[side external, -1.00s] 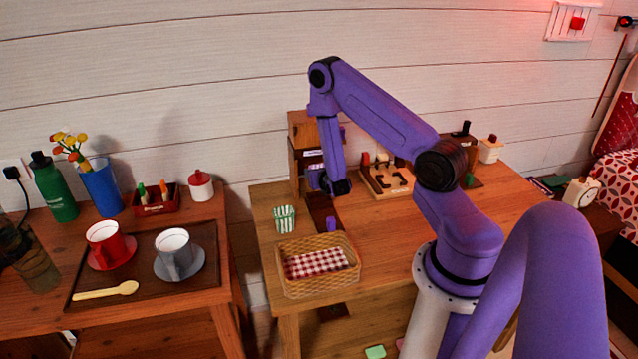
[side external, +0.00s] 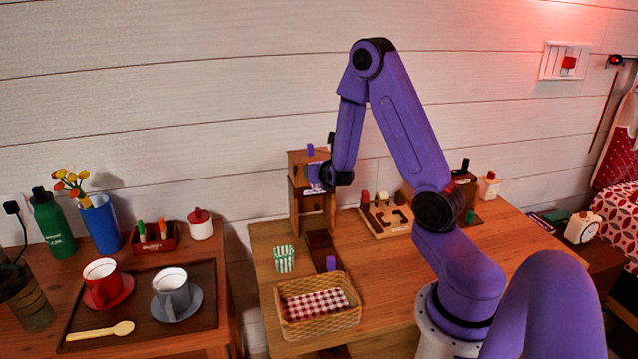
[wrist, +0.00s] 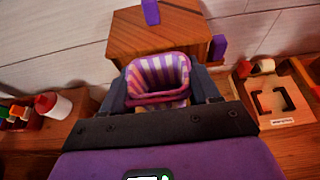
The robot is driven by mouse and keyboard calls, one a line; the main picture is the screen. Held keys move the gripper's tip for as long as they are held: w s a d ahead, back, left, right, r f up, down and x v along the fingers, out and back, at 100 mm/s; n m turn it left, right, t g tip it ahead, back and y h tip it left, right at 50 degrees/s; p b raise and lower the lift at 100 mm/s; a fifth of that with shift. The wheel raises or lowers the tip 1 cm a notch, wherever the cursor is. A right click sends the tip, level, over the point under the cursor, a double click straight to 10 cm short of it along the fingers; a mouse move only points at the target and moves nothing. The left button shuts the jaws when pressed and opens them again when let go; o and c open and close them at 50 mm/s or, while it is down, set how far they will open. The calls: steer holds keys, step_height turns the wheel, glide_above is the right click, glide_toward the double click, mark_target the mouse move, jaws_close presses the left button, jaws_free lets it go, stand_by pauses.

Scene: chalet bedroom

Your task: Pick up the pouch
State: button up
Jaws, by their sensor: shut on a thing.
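A small pouch with purple and white stripes (wrist: 158,72) sits between the two dark fingers of my gripper (wrist: 161,84) in the wrist view. The fingers are shut on it from both sides, and its open mouth shows. In the side external view my gripper (side external: 322,177) is in front of the wooden cabinet (side external: 296,205), above the desk. A bit of the striped pouch (side external: 313,175) shows there beside the wrist. A second pouch, striped green and white (side external: 284,259), stands on the desk, apart from my gripper.
A wicker basket with a checked cloth (side external: 283,317) is at the desk's front left. A wooden puzzle board (side external: 384,221) lies right of the cabinet. The desk's middle right is clear.

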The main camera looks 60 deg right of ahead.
step_height(320, 180, up, 8)
steer(key=s+a+f+m+g+h, duration=0.1)
steer(key=s+a+f+m+g, duration=0.15)
steer(key=a+f, duration=0.45)
steer(key=s+a+f+m+g+h, duration=0.15)
steer(key=s+a+f, duration=0.25)
steer(key=a, duration=0.8)
steer(key=s+a+m+g+h, duration=0.1)
steer(key=s+a+m+g, duration=0.15)
steer(key=s, duration=0.75)
steer(key=s+a+m+g+h, duration=0.1)
steer(key=s+a+m+g, duration=0.2)
steer(key=s, duration=0.7)
glide_above(317, 311)
step_height(317, 311, down, 11)
steer(key=shift+f+n+y, duration=0.25)
steer(key=shift+f+n, duration=0.1)
steer(key=shift+f, duration=1.1)
steer(key=shift+f, duration=0.6)
